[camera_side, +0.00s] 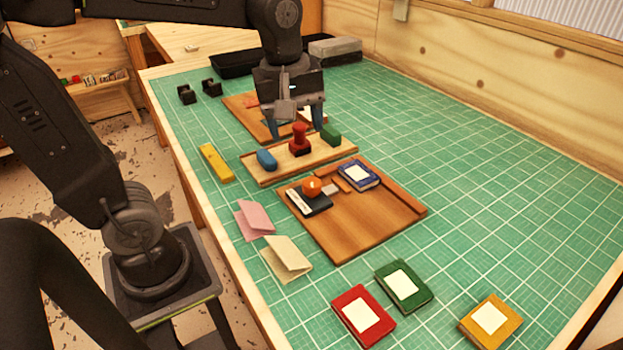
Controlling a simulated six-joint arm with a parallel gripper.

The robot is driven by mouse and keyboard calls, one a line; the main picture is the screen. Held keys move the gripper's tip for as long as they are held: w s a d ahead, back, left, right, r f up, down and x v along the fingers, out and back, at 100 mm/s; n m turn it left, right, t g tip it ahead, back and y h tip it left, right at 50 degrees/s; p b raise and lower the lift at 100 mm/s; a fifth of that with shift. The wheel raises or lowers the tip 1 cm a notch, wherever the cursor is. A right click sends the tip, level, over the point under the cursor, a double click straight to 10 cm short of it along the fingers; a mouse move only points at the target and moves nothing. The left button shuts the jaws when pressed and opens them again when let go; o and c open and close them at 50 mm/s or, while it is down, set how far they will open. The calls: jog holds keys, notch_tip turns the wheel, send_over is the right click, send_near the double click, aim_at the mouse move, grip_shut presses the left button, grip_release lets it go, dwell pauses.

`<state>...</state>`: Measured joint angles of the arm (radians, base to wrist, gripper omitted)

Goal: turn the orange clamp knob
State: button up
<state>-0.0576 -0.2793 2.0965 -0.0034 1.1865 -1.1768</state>
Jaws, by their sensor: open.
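The orange clamp knob (312,186) is a small round knob near the left back part of a brown wooden board (345,225). It sits by a dark plate with a white label (308,202). My gripper (296,128) points down, open, farther back than the knob and apart from it. Its blue-grey fingertips are on either side of a red stamp-like piece (300,142) in the picture. I cannot tell how far the fingers are from that piece, and nothing shows held between them.
A wooden tray (262,176) carries a blue piece (266,160) and a green block (331,136). A blue booklet (357,175) lies on the brown board. Red (363,315), green (404,286) and yellow (490,319) booklets lie in front. The mat's right side is clear.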

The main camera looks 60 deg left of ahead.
aim_at(311, 182)
jog(key=w+n, duration=0.1)
jog(key=n, duration=0.1)
jog(key=w+n+g, duration=0.1)
jog(key=n, duration=0.1)
jog(key=w+a+n, duration=0.1)
jog(key=shift+w+f+n+g, duration=0.25)
jog(key=shift+w+n+g, duration=0.05)
jog(key=shift+n+g, duration=0.1)
jog(key=shift+n, duration=0.5)
notch_tip(311, 182, down, 14)
jog(key=shift+r, duration=0.1)
jog(key=shift+c, duration=0.2)
jog(key=c, duration=0.9)
jog(key=shift+o, duration=0.2)
